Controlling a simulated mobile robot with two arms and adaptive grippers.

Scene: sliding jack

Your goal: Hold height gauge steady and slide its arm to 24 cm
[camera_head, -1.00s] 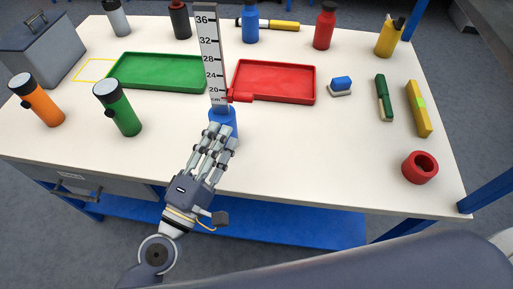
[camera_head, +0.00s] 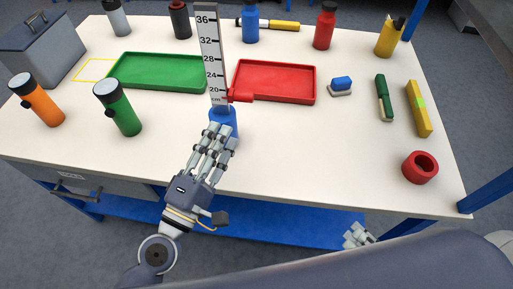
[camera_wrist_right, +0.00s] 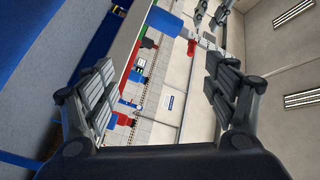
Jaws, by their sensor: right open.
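The height gauge has a blue base (camera_head: 222,118), an upright white scale plate (camera_head: 210,50) and a red arm (camera_head: 240,96). The red arm sits low on the scale, close to the 20 mark, and points right. My left gripper (camera_head: 214,136) is at the near side of the blue base, its fingers overlapping the base's lower part. Whether they close on it is hidden. My right gripper (camera_head: 358,235) shows at the table's near edge, mostly hidden behind my own body. In the right wrist view its fingers (camera_wrist_right: 160,85) are wide apart with nothing between them.
A green tray (camera_head: 157,87) and a red tray (camera_head: 275,99) flank the gauge. A green flashlight (camera_head: 122,112) stands left of my left gripper. A red ring (camera_head: 420,167) lies at the right. The table between the gauge and the ring is clear near the front.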

